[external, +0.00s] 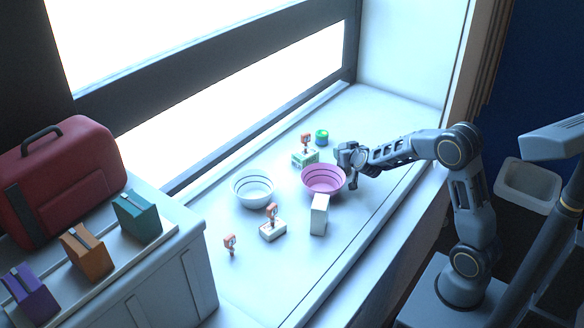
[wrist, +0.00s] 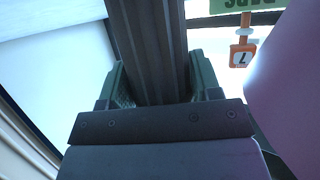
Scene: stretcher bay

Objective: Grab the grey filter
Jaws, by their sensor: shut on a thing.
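My gripper (external: 351,166) is at the right side of the pink bowl, above the white sill. In the wrist view my gripper (wrist: 155,85) is shut on a long dark grey thing, which I take to be the grey filter (wrist: 148,40). It runs up out of the top of the picture between the two fingers. In the external view the held thing is hard to make out against my dark gripper. I cannot tell whether it still touches the sill.
The pink bowl (external: 323,193) is close to my gripper. A white bowl (external: 253,203), a white box (external: 319,214), a green-and-white box (external: 305,158), a green roll (external: 322,136) and small orange tags (external: 271,212) stand nearby. A red case (external: 60,180) is far left. The sill's right part is clear.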

